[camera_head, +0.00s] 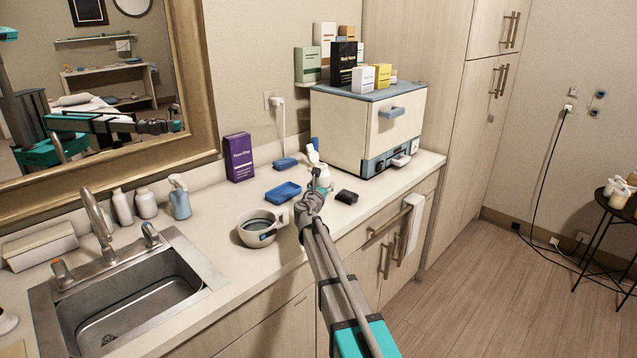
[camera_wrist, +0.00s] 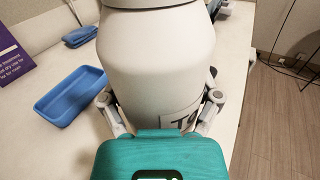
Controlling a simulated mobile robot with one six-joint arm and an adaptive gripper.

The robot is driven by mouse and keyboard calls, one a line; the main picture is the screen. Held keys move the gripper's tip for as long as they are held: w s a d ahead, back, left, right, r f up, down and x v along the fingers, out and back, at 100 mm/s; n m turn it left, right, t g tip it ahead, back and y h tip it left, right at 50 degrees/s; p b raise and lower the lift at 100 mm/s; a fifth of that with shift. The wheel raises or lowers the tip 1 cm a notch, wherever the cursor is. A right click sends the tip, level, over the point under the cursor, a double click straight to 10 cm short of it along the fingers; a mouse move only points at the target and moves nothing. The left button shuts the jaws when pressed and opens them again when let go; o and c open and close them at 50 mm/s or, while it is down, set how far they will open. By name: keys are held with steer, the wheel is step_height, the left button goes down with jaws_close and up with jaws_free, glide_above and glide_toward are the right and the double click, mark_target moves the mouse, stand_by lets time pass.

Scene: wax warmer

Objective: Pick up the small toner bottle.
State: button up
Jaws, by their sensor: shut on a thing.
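The small toner bottle (camera_wrist: 158,65) is white with a rounded shoulder and a dark-lettered label beginning "To". It fills the middle of the wrist view. My gripper (camera_wrist: 162,100) is shut on it, with one finger on each side of its body. In the head view the bottle (camera_head: 324,174) shows only partly behind my gripper (camera_head: 317,188), over the counter. I cannot tell whether its base touches the counter.
A blue tray (camera_head: 283,192), a white wax pot (camera_head: 262,230) and a black item (camera_head: 347,196) lie close by. A purple box (camera_head: 239,157) stands at the wall. A cream cabinet (camera_head: 345,130) stands behind right; the sink (camera_head: 130,300) is left.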

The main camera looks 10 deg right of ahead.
steer(key=s+d+r+p, duration=0.2)
steer(key=s+r+p, duration=0.1)
steer(key=s, duration=0.6)
steer(key=shift+r, duration=0.75)
steer(key=shift+s, duration=0.1)
steer(key=o, duration=0.8)
steer(key=shift+c, duration=0.2)
steer(key=c, duration=0.8)
